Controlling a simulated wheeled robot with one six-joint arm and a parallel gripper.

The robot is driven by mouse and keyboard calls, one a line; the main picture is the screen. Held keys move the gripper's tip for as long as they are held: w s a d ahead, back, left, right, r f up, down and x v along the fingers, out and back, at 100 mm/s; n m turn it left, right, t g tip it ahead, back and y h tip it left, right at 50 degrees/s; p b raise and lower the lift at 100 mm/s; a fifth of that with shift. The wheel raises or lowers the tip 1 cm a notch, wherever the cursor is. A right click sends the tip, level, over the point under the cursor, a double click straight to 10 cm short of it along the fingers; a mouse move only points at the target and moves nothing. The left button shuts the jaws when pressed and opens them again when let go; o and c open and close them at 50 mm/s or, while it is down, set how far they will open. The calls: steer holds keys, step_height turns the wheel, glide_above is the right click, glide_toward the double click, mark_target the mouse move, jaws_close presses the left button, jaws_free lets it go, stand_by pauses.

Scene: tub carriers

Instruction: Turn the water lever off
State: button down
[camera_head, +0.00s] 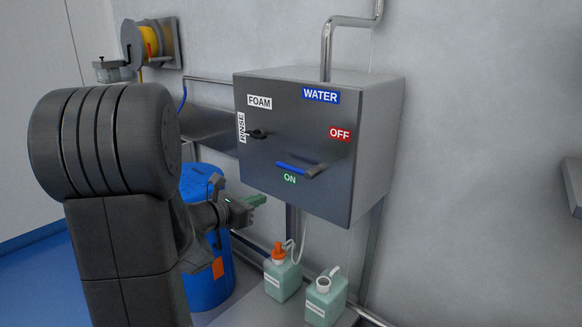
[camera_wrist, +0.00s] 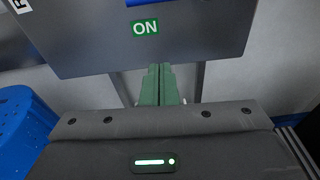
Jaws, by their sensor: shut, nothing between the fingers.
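A grey metal control box (camera_head: 300,120) hangs on the wall, with a blue WATER label (camera_head: 321,96). Its blue-handled lever (camera_head: 297,169) lies nearly level on the lower front, just above the green ON label (camera_head: 290,179). The red OFF label (camera_head: 340,134) is higher and to the right. In the wrist view only part of the blue lever (camera_wrist: 150,2) shows at the top edge, above the ON label (camera_wrist: 145,28). My gripper (camera_head: 258,200) has green fingers, shut together and empty. It is below and left of the lever, apart from it; the fingers (camera_wrist: 160,70) point toward the box's lower edge.
A small black lever (camera_head: 258,134) sits by the FOAM and RINSE labels. A blue drum (camera_head: 208,285) stands below left. Two green bottles (camera_head: 284,281) (camera_head: 325,303) stand below the box. A yellow hose reel (camera_head: 149,41) hangs behind. The wall at right is mostly bare.

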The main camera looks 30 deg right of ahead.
steer(key=shift+n, duration=0.3)
steer(key=x, duration=0.3)
steer(key=p+x, duration=0.1)
steer(key=x, duration=0.3)
steer(key=w+r+x, duration=0.1)
steer(key=x, duration=0.2)
steer(key=shift+d+p, duration=0.25)
steer(key=shift+p, duration=0.15)
step_height(320, 180, up, 4)
steer(key=shift+a+f+p, duration=0.2)
steer(key=shift+p, duration=0.75)
